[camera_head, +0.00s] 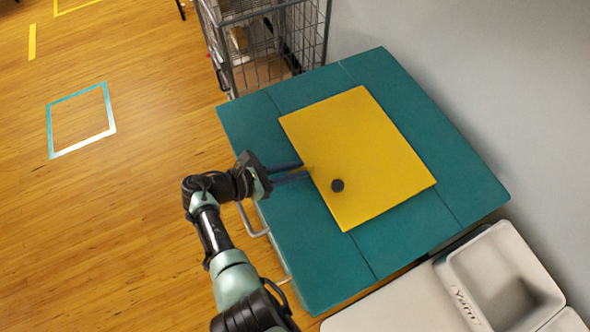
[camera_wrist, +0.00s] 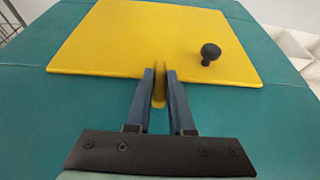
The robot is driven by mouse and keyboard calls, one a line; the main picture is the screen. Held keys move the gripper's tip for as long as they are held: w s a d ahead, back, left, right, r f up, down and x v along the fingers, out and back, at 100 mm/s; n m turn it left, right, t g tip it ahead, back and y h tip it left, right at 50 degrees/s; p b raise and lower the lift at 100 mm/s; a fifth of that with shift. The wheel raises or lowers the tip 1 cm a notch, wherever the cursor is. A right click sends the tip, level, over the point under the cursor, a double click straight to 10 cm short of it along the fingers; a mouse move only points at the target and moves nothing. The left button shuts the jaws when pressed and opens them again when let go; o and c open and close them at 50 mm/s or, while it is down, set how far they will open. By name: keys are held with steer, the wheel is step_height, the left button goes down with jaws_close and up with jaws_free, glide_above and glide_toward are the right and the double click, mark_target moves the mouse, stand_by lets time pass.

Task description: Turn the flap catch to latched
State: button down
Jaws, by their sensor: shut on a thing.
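A yellow flap (camera_head: 358,150) lies flat on the top of a teal cabinet (camera_head: 320,255), with a round black knob (camera_head: 337,185) on it. In the wrist view the flap (camera_wrist: 130,35) lies ahead and the knob (camera_wrist: 210,52) stands right of my fingers. My gripper (camera_head: 306,173) reaches in from the left to the flap's near edge. In the wrist view my gripper (camera_wrist: 160,72) is shut on a narrow yellow piece, the flap catch (camera_wrist: 159,98), at that edge. The fingers hide most of the catch, so I cannot tell its angle.
A wire cage trolley (camera_head: 262,45) stands behind the cabinet. A pale bin (camera_head: 500,275) stands at the lower right, and a grey wall rises on the right. Metal handles (camera_head: 250,222) stick out from the cabinet's left side. The wooden floor (camera_head: 110,220) at left is clear.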

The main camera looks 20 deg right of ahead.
steer(key=c, duration=0.8)
jaws_free()
steer(key=b+v, duration=0.1)
steer(key=v, duration=1.2)
steer(key=shift+d, duration=0.1)
